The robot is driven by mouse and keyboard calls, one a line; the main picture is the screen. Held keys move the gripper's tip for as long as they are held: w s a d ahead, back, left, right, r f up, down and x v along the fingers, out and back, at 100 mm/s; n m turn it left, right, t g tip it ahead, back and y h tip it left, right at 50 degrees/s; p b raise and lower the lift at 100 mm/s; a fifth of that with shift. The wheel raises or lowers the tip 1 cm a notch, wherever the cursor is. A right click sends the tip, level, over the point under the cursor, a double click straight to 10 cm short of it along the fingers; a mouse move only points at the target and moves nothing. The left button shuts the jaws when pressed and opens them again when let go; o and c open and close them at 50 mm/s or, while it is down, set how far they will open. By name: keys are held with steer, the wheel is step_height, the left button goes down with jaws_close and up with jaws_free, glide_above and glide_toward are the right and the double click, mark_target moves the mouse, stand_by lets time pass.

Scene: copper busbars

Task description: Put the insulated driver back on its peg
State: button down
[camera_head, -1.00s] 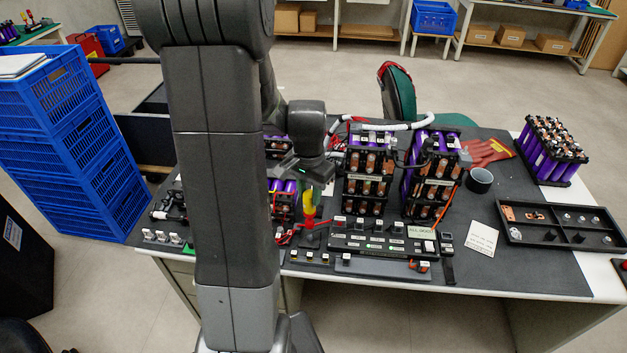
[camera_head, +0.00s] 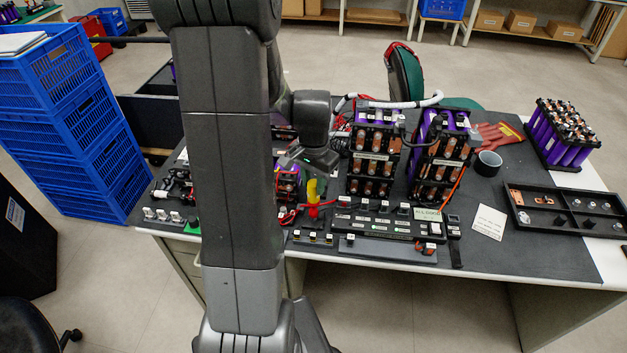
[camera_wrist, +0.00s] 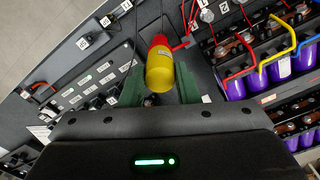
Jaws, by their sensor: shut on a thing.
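The insulated driver has a yellow and red handle (camera_head: 313,190). It stands roughly upright below my gripper (camera_head: 312,174), at the front of the bench beside the battery modules. In the wrist view the handle (camera_wrist: 160,70) sits between the two green fingers of my gripper (camera_wrist: 159,82), yellow end toward the camera and red part farther away. My gripper is shut on it. The driver's shaft and tip are hidden below the handle. I cannot make out its peg for certain.
Tall purple battery modules (camera_head: 372,150) with copper busbars stand close on the right. A black labelled strip (camera_head: 385,224) lies in front of them. A parts tray (camera_head: 515,212), a black cup (camera_head: 488,163) and red gloves (camera_head: 497,136) lie farther right. Blue crates (camera_head: 60,130) stand left.

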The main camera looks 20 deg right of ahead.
steer(key=shift+f+b, duration=0.3)
steer(key=shift+f, duration=0.55)
steer(key=c, duration=1)
jaws_free()
step_height(320, 180, up, 6)
steer(key=p, duration=0.4)
